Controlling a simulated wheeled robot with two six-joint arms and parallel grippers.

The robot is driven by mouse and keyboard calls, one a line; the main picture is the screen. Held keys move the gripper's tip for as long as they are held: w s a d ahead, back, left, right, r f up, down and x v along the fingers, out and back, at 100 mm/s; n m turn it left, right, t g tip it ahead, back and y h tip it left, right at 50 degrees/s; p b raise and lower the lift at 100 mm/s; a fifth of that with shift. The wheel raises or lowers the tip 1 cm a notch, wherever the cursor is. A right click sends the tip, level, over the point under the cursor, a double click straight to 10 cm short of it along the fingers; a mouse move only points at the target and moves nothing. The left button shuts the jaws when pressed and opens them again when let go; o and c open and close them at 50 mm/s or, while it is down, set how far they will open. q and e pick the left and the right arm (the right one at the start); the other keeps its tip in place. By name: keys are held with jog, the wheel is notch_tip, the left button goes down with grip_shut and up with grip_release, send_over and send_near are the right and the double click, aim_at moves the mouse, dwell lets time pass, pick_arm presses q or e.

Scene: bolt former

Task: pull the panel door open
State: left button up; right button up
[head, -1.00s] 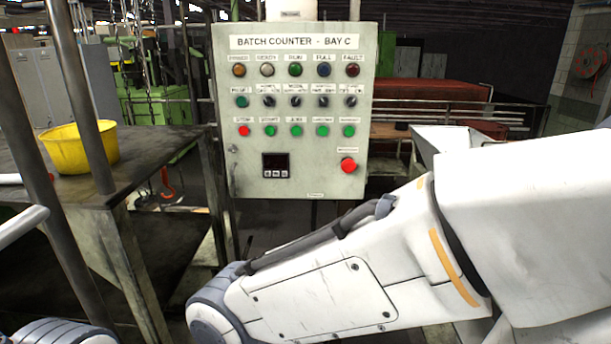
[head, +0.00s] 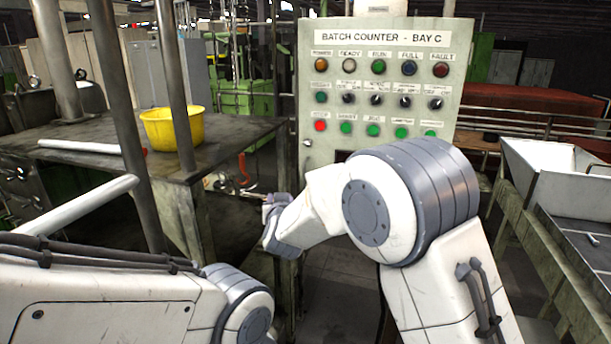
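The panel door (head: 385,112) is the pale grey-green front of a box labelled "BATCH COUNTER - BAY C", with rows of lamps, switches and buttons. It looks shut and flat against its box. A small round latch (head: 307,143) sits at its left edge. My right arm's elbow and wrist links cross in front of the panel's lower part and hide it. I cannot make out either gripper's fingers. My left arm shows only at the lower left, below the panel; its gripper is out of sight.
A dark metal table (head: 225,133) stands to the left, with a yellow bowl (head: 172,128) and a white tube (head: 92,146) on it. Dark posts (head: 122,110) and a white rail (head: 85,204) are close on the left. A white hopper (head: 560,170) stands at right.

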aim_at(304, 173)
jog(key=w+d+t+h+p, duration=0.1)
jog(key=w+d, duration=0.1)
jog(key=w, duration=0.2)
jog(key=w+d+m+h+p, duration=0.1)
jog(key=w+d+h+p, duration=0.1)
jog(key=w, duration=0.3)
jog(key=w+d+m+t+h+p, duration=0.1)
jog(key=w+d, duration=0.1)
jog(key=w, duration=0.2)
jog(key=shift+w+r+t+p, duration=0.25)
jog(key=shift+r+t+p, duration=0.05)
jog(key=shift+r+p, duration=0.05)
jog(key=shift+w+f, duration=0.1)
jog(key=shift+w, duration=0.6)
grip_shut()
dwell(0.3)
